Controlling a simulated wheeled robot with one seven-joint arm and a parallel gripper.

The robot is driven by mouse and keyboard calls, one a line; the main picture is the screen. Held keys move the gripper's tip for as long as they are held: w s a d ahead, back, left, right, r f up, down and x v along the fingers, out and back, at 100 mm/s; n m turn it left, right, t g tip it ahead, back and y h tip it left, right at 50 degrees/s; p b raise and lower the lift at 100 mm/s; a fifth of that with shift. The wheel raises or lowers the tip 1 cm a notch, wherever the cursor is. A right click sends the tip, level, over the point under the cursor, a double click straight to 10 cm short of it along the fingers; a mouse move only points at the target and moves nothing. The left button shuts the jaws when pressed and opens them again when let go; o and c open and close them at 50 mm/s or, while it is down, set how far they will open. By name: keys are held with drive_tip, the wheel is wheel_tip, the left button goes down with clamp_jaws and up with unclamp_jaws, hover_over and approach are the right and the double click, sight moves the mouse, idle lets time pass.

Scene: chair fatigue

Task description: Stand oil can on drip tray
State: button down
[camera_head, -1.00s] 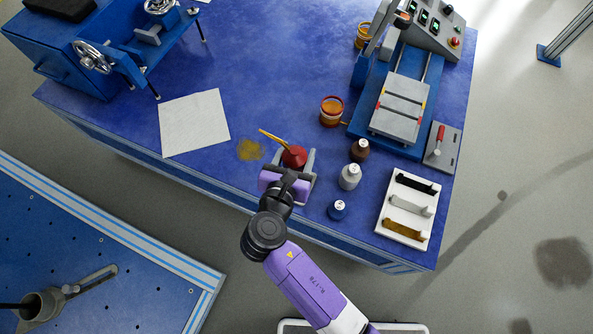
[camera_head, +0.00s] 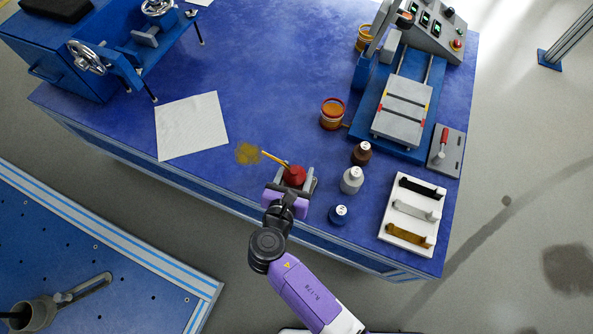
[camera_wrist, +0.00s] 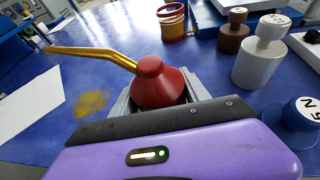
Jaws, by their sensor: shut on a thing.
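The red oil can (camera_head: 295,175) with its long yellow spout is between the grey fingers of my gripper (camera_head: 296,182), near the front edge of the blue table. In the wrist view the can (camera_wrist: 158,86) is upright, its spout pointing left, with the fingers closed on its sides. Its base is hidden by my gripper, so I cannot tell whether it touches the table. No drip tray can be identified for certain. A flat white square sheet (camera_head: 192,126) lies to the left of the can.
A yellowish stain (camera_head: 248,153) is just left of the spout. Brown (camera_head: 362,152), grey (camera_head: 352,180) and blue (camera_head: 338,214) weights stand close on the right. A white rack (camera_head: 411,215) and an orange-filled tin (camera_head: 332,113) are farther off. The table's back middle is clear.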

sight(291, 186)
drive_tip(key=c, duration=0.5)
unclamp_jaws()
drive_tip(key=shift+f, duration=0.1)
drive_tip(key=shift+f+b, duration=0.2)
drive_tip(key=shift+b, duration=0.3)
drive_tip(key=v, duration=0.2)
drive_tip(key=p+v, duration=0.1)
drive_tip(key=v, duration=0.1)
drive_tip(key=p+v, duration=0.1)
drive_tip(key=v, duration=0.1)
drive_tip(key=shift+s+a+r, duration=0.1)
drive_tip(key=shift+a+r, duration=0.05)
drive_tip(key=shift+r, duration=0.2)
drive_tip(key=shift+s+a+r+p, duration=0.1)
drive_tip(key=shift+s+p, duration=0.1)
drive_tip(key=shift+s, duration=0.15)
drive_tip(key=shift+s+a+r+p, duration=0.1)
drive_tip(key=shift+s+p, duration=0.05)
drive_tip(key=shift+s, duration=0.2)
